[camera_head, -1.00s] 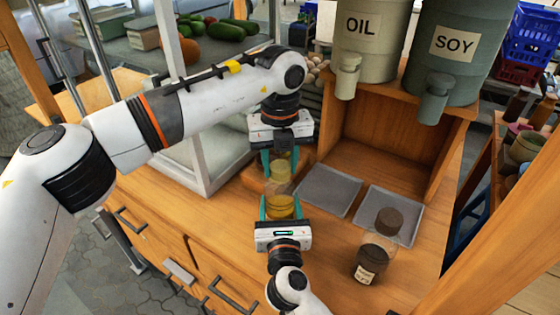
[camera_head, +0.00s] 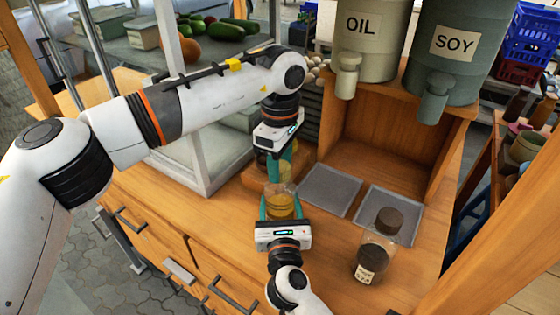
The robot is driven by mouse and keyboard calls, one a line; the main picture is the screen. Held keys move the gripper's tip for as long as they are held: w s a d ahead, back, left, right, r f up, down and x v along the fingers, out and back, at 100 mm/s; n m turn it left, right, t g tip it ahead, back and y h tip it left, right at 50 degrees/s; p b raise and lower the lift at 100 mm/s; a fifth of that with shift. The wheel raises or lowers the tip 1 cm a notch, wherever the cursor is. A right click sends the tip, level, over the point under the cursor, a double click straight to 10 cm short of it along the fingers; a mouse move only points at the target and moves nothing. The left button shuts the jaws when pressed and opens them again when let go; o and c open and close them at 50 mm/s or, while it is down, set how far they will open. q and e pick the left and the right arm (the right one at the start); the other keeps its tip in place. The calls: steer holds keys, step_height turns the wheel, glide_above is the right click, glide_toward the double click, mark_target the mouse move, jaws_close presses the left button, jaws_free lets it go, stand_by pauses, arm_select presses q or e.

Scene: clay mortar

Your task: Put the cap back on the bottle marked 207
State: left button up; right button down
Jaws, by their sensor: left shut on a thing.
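A clear bottle (camera_head: 283,206) with yellow contents stands on the wooden counter, and no marking on it can be read. My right gripper (camera_head: 282,212) comes from the front with its green fingers on either side of the bottle, shut on it. My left gripper (camera_head: 279,160) points down from above, just over the bottle's top. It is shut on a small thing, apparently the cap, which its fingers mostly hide. I cannot tell whether the cap touches the bottle's neck.
A second bottle (camera_head: 371,258) with dark contents and a brown lid stands to the right; its label is unreadable. Two grey trays (camera_head: 329,191) lie behind. The OIL dispenser (camera_head: 368,52) and SOY dispenser (camera_head: 455,62) stand on the wooden shelf above. A framed case is at left.

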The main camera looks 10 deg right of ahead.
arm_select(q)
steer(key=shift+m, duration=0.3)
steer(key=o, duration=1.2)
steer(key=shift+c, duration=0.2)
steer(key=shift+r, duration=0.15)
step_height(320, 180, up, 12)
arm_select(e)
steer(key=shift+c, duration=1.4)
jaws_free()
